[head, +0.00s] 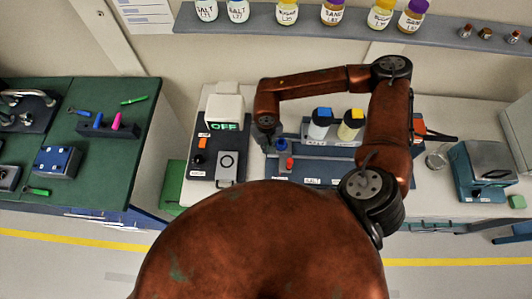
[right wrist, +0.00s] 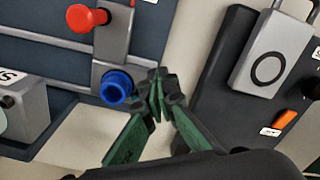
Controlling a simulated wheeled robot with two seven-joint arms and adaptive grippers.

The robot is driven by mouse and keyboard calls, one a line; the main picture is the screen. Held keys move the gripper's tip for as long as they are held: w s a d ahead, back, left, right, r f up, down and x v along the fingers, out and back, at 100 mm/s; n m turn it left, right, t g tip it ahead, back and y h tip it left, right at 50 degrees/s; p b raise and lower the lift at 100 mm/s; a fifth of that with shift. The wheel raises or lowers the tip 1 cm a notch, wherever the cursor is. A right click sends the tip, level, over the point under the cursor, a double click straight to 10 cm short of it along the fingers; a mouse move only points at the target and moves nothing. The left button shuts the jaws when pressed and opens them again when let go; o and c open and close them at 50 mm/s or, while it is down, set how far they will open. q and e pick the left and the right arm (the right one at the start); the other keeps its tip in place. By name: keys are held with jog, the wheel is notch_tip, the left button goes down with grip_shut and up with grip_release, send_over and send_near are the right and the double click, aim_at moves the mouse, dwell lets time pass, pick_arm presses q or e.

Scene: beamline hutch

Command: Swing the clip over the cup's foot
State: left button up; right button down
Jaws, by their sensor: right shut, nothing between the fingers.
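My right gripper (head: 268,143) reaches down from the bent right arm over the bench. In the right wrist view my right gripper (right wrist: 157,98) is shut and empty, its fingertips close beside a blue round knob (right wrist: 116,86); I cannot tell whether they touch. The blue knob sits at the end of a grey bar (right wrist: 116,38), perhaps the clip, with a red knob (right wrist: 87,18) beside it. In the head view the blue knob (head: 282,145) and red knob (head: 290,163) are small. I cannot clearly make out a cup or its foot. My left gripper is not in view.
A dark panel (right wrist: 215,85) with a grey ringed block (right wrist: 272,58) and orange switch (right wrist: 285,119) lies right in the wrist view. Blue-lidded (head: 320,124) and yellow-lidded (head: 350,125) jars stand behind the knobs. A green-topped bench (head: 85,155) is left.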

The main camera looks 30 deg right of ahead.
jog(key=shift+w+a+b, duration=0.35)
jog(key=shift+w+a, duration=0.05)
